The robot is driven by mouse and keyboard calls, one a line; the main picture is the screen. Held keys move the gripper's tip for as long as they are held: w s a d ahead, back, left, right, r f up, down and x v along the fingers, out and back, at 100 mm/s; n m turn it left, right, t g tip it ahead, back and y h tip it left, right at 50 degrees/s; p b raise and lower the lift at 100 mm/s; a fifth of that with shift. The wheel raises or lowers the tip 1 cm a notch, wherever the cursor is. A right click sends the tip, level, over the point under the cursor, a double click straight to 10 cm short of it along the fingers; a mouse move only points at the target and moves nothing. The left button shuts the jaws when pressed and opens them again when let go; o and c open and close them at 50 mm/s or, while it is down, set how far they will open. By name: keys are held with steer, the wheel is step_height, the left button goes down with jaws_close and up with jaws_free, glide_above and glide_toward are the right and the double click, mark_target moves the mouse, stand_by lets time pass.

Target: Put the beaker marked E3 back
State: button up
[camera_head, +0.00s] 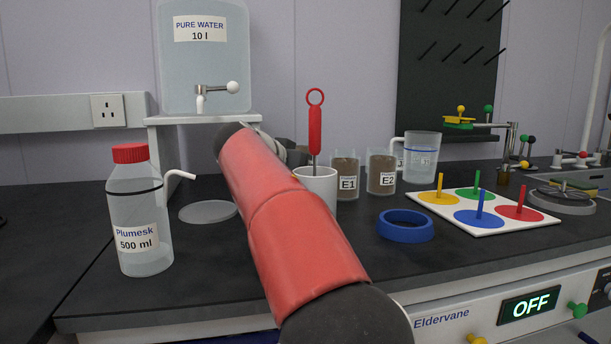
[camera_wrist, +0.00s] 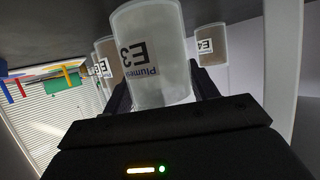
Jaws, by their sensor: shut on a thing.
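In the wrist view, the beaker marked E3 (camera_wrist: 150,82) is a clear, pale beaker with an E3 label and the word Plumesk. It appears turned over because that view is upside down. My gripper (camera_wrist: 162,88) is shut on it, with one dark finger on each side. In the head view, only a dark part of my gripper (camera_head: 292,152) shows behind my red arm, and the E3 beaker is hidden there. A beaker marked E4 (camera_wrist: 206,46) shows beyond it in the wrist view. The brown-filled beakers E1 (camera_head: 346,170) and E2 (camera_head: 381,168) stand side by side on the bench.
A white cup (camera_head: 322,187) with a red-handled tool (camera_head: 315,128) stands close to my arm. A water tank (camera_head: 206,75) sits on a shelf. A wash bottle (camera_head: 140,205), a flat disc (camera_head: 208,212), a blue ring (camera_head: 404,232), a jug (camera_head: 424,150) and a coloured peg board (camera_head: 520,230) are around.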

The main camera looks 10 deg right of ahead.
steer(key=o, duration=1.1)
steer(key=shift+a, duration=0.1)
steer(key=v, duration=0.7)
steer(key=shift+s, duration=0.15)
steer(key=shift+a+r, duration=0.1)
steer(key=shift+r, duration=0.1)
